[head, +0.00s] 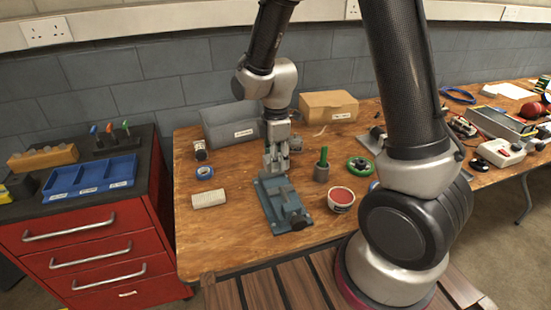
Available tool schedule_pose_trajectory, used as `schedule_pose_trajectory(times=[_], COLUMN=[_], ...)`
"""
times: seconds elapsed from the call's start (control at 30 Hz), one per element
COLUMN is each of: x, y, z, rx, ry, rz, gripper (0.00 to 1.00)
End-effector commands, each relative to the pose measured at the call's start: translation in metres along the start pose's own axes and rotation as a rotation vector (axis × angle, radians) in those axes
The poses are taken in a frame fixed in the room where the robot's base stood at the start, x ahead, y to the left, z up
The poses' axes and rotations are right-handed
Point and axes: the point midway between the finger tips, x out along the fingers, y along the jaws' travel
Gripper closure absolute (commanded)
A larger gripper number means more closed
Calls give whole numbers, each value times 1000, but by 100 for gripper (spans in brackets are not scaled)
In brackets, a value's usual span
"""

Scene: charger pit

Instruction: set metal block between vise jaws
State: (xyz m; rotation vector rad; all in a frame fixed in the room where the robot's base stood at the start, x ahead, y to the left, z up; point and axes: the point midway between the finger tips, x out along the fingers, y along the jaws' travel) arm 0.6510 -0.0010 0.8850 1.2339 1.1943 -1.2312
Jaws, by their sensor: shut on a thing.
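The blue vise (272,207) lies on the wooden bench, with its dark screw end toward the bench's front edge. My gripper (276,172) points down over the far end of the vise. It is shut on a small grey thing, which I take to be the metal block; the fingers hide most of it. I cannot tell from this view whether the block is between the vise jaws or still above them, or whether it touches them.
A grey bin (226,127) and cardboard box (328,106) stand behind.

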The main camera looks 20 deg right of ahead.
Motion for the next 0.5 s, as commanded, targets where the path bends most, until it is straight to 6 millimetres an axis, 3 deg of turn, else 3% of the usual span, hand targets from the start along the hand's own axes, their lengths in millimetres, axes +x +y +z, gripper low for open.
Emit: schedule_pose_trajectory(times=[0.5], x=[35], y=[0], z=[0], rx=[-33], ry=[-1], rz=[-3], gripper=[94])
